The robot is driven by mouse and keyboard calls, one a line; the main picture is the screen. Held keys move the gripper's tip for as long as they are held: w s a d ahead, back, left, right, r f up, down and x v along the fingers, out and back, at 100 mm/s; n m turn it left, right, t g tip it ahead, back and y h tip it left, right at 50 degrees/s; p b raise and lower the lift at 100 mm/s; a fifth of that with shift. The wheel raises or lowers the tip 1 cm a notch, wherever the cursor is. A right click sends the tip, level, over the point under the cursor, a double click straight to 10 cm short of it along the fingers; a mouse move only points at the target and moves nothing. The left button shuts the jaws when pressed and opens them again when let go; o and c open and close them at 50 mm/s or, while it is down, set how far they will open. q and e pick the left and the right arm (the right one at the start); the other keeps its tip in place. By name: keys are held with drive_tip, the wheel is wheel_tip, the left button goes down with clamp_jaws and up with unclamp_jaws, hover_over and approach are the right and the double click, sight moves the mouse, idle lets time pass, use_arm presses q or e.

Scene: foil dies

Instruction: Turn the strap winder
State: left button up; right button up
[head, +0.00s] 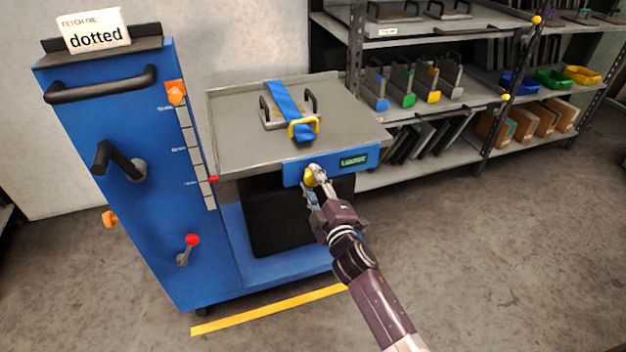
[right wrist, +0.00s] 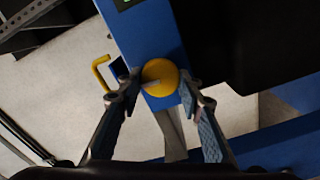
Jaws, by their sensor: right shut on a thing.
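The strap winder is a round yellow knob (right wrist: 160,77) on the blue front panel (head: 296,171) of the lift cart's tray. In the head view the knob (head: 310,177) is partly covered by my right gripper (head: 318,180). In the right wrist view my right gripper (right wrist: 158,88) has one finger on each side of the knob and is shut on it. A blue strap (head: 284,98) runs over a grey die with dark handles on the tray, with a yellow hook (head: 303,128) near its front end. A small green display (head: 353,160) beside the knob seems to read "LOOSE". My left gripper is out of view.
The blue cart column (head: 140,200) stands left with a black push bar, a crank (head: 120,160), a red-knobbed lever (head: 190,243) and a card reading "dotted" (head: 95,32). Shelves (head: 420,160) with dies and bins stand right. A yellow floor line (head: 265,310) lies in front; floor right is clear.

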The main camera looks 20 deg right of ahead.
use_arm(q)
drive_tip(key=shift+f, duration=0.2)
use_arm(e)
drive_tip(key=shift+n, duration=0.6)
drive_tip(key=o, duration=1.1)
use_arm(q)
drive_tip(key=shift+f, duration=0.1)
use_arm(e)
drive_tip(key=shift+s, duration=0.1)
drive_tip(key=s, duration=1.1)
drive_tip(key=shift+s+d, duration=0.15)
drive_tip(key=shift+s, duration=0.25)
